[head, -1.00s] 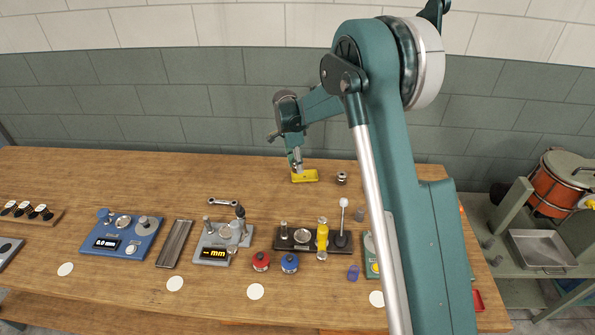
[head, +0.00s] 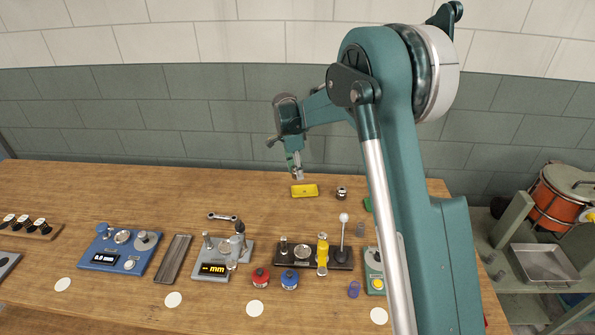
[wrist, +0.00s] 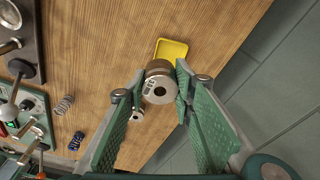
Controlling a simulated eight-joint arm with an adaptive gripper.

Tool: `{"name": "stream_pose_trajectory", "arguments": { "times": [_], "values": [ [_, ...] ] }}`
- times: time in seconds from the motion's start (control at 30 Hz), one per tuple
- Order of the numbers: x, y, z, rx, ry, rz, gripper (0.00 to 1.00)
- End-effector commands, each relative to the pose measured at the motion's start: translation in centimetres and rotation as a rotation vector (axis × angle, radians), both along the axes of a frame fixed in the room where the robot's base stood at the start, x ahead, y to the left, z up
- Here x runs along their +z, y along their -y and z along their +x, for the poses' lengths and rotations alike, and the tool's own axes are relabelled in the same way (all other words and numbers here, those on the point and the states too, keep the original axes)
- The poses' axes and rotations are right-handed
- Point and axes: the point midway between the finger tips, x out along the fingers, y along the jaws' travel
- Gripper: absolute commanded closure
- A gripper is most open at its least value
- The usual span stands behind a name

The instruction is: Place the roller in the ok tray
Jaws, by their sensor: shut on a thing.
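My gripper (head: 297,174) is shut on a metal roller (wrist: 160,84), a short cylinder with small markings on its end face. It is held between the green-padded fingers in the wrist view, above the table. A small yellow tray (head: 304,190) lies close by on the table, and shows just beyond the roller in the wrist view (wrist: 171,49). A bit of a green thing (head: 368,204) shows beside my arm, mostly hidden. No label shows, so I cannot tell which is the ok tray.
A small metal ring-like part (head: 341,193) stands right of the yellow tray. Gauges and fixtures (head: 222,254), a dark lever fixture (head: 313,257) and red and blue spools (head: 289,279) line the front. The back left of the wooden table is clear. My arm hides the right side.

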Motion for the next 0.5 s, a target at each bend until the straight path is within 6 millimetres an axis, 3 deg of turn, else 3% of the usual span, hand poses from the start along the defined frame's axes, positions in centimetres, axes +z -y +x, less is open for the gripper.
{"name": "stream_pose_trajectory", "arguments": {
  "times": [0.5],
  "values": [
    [0.2, 3.0, 0.0, 0.0, 0.004, -0.001, 0.96]
  ]
}}
